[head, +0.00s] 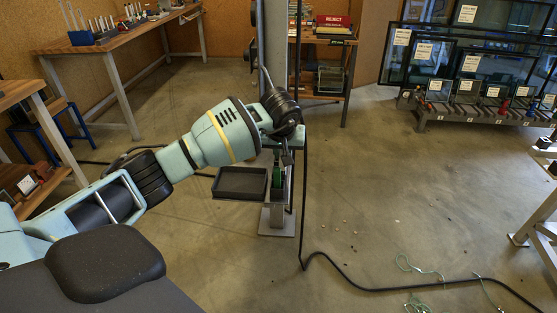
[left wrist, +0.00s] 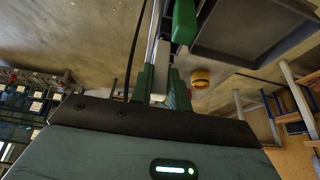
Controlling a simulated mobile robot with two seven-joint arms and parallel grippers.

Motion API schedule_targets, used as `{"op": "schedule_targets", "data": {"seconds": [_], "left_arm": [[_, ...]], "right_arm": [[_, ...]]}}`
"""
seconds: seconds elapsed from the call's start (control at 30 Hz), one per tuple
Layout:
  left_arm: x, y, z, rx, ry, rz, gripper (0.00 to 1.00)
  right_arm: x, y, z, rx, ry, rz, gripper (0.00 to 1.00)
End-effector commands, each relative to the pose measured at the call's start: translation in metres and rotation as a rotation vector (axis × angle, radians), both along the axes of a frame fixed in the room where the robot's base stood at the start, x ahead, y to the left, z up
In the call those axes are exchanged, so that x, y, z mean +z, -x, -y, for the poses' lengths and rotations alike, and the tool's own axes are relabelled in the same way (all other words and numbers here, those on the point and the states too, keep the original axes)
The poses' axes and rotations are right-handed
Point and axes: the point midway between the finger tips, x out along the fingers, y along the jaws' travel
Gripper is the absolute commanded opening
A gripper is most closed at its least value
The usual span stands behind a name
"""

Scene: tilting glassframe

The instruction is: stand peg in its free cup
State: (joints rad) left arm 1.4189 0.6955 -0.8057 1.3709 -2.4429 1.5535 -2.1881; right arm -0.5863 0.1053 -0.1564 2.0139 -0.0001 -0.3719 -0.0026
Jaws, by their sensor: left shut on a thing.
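My left gripper (head: 284,158) points down over a grey pedestal stand (head: 277,222) with a dark tray at its side. In the left wrist view, my left gripper (left wrist: 160,85) is shut on a narrow pale piece (left wrist: 158,84) between its green fingers. I cannot tell for sure whether this is the peg. A green upright thing (head: 277,177) shows just below the gripper at the stand. A green rounded piece (left wrist: 184,22) also shows beyond the fingers in the wrist view. The cup's opening is not clear in either view. My right gripper is not in view.
The dark shallow tray (head: 240,183) is left of the stand. A black cable (head: 304,220) hangs beside the stand and runs along the floor. A rack of framed glass panes (head: 470,112) stands at the right. A workbench (head: 110,42) is at the back left. Open floor lies in front.

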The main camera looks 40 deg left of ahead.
Motion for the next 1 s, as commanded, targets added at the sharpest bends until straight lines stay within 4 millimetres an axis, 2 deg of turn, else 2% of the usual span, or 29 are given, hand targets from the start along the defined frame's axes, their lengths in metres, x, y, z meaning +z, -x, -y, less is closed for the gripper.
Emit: {"op": "schedule_targets", "data": {"seconds": [0.2, 0.3, 0.43, 0.87, 0.9, 1.0], "left_arm": [[-0.001, 0.0, -0.016, 0.003, 0.0, 0.0, 0.0], [-0.02, 0.001, -0.012, 0.0, 0.003, -0.004, 0.0], [-0.034, 0.0, -0.012, 0.0, 0.001, 0.0, 0.0], [-0.04, 0.0, -0.013, -0.001, -0.001, 0.001, 0.0], [-0.04, -0.001, -0.013, 0.0, 0.0, 0.001, 0.23], [-0.039, 0.0, -0.013, 0.0, 0.0, 0.001, 0.36]], "right_arm": [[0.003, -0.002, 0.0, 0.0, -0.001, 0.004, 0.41], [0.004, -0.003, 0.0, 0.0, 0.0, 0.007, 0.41], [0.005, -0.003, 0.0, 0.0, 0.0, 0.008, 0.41], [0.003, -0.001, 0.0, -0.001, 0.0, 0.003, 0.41], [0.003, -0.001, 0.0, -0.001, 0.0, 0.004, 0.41], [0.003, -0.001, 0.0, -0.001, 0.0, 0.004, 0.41]]}}
